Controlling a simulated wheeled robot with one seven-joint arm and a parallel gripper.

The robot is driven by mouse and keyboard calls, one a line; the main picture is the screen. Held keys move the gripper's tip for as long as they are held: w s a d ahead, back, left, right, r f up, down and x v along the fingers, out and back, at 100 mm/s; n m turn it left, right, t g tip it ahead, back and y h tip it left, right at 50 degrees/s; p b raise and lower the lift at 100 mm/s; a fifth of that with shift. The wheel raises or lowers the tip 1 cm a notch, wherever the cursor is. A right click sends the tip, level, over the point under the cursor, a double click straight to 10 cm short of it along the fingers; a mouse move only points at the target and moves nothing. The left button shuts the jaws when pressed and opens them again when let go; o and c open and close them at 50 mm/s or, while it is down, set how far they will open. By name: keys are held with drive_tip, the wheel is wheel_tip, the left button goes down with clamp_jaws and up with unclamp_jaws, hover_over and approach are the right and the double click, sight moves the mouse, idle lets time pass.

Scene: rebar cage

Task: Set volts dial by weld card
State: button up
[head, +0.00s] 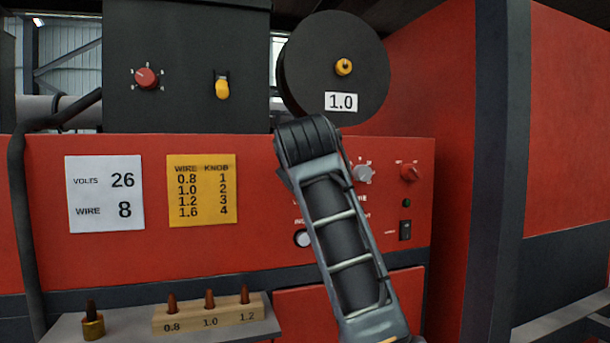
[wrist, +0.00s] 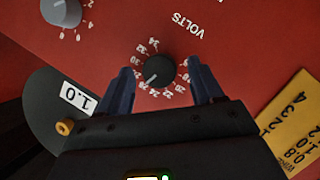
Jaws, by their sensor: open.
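The volts dial (wrist: 159,71) is a black round knob on the red panel, ringed by white numbers under an upside-down VOLTS label in the wrist view. Its pale pointer mark seems to face lower left; I cannot read the exact value. My gripper (wrist: 159,66) is open, with one finger on each side of the dial; I cannot tell whether they touch it. In the head view my arm hides the dial and the gripper. The white weld card (head: 105,194) on the panel's left reads VOLTS 26, WIRE 8.
A yellow wire-knob table (head: 202,190) is beside the card. A grey knob (head: 363,174) and red knob (head: 410,172) are right of my arm. A black spool (head: 310,75) marked 1.0 stands above. A wooden tip block (head: 215,312) sits on the shelf below.

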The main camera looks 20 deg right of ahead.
drive_tip(key=b+v, duration=0.2)
drive_tip(key=v, duration=0.5)
drive_tip(key=shift+s+a, duration=0.15)
drive_tip(key=shift+s, duration=0.25)
